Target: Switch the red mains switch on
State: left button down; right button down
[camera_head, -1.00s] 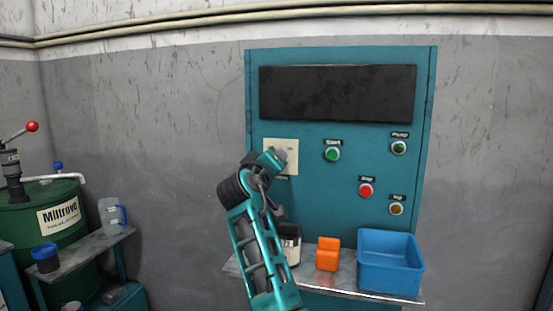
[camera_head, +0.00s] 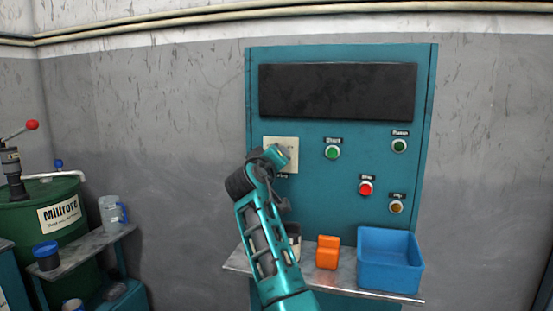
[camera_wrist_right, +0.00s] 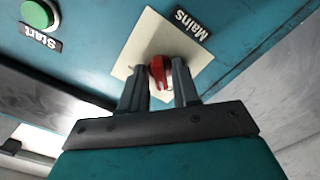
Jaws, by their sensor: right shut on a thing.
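The red mains switch (camera_wrist_right: 158,73) sits on a cream square plate (camera_wrist_right: 130,52) labelled Mains in the right wrist view. My right gripper (camera_wrist_right: 161,75) has its two fingers on either side of the red handle and is shut on it. In the head view the cream plate (camera_head: 292,143) is at the left of the teal panel (camera_head: 340,180). My right arm and gripper (camera_head: 283,152) cover most of the plate there, and the red switch is hidden. My left gripper is not in view.
A green Start button (camera_head: 332,152), a red button (camera_head: 366,188) and further buttons are to the right on the panel. Below, a metal shelf (camera_head: 345,287) holds a blue bin (camera_head: 390,265), an orange object (camera_head: 328,253) and a partly hidden container. A green drum (camera_head: 50,215) stands at left.

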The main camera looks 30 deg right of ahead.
pick_arm(q)
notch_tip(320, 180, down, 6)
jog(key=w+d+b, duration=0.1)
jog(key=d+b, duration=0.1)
jog(key=b, duration=0.8)
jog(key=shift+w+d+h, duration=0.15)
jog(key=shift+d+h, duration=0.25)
pick_arm(e)
jog(key=shift+m, duration=9)
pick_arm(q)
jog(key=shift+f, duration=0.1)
pick_arm(e)
jog(key=c, duration=1.1)
grip_release()
jog(key=shift+c, duration=0.2)
